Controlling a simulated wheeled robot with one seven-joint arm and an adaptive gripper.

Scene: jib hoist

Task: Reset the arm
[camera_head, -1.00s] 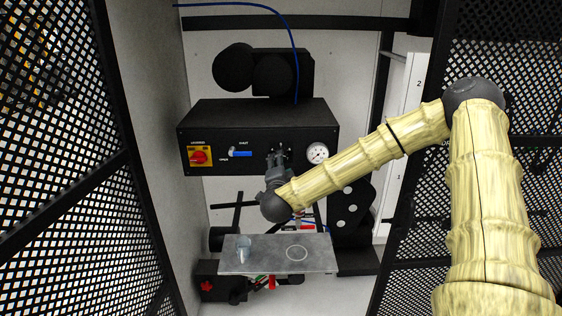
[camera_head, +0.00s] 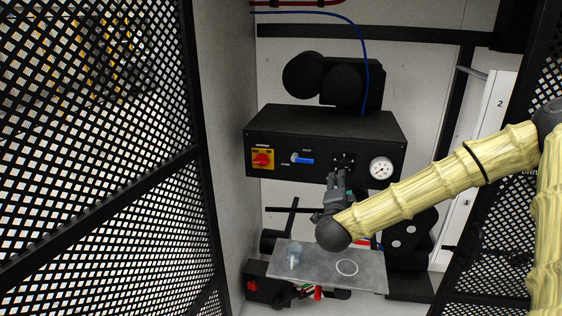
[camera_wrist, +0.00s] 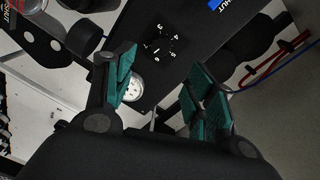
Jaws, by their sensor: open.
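My gripper (camera_head: 338,181) is in front of the lower edge of a black control box (camera_head: 290,122), close to the box's numbered dial (camera_head: 343,160). In the wrist view my gripper (camera_wrist: 165,88) shows two teal-padded fingers standing wide apart with nothing between them. The numbered dial (camera_wrist: 163,47) shows beyond the gap, and the black box face (camera_wrist: 185,18) lies past it. My arm reaches in from the right of the head view. From the head view I cannot tell the gap to the box.
The box carries a red rotary switch (camera_head: 262,158), a blue lever (camera_head: 303,160) and a gauge (camera_head: 381,168). Below my gripper is a grey metal plate (camera_head: 320,268) with a small grey peg (camera_head: 294,254) on it. Black mesh panels (camera_head: 95,130) flank the bay.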

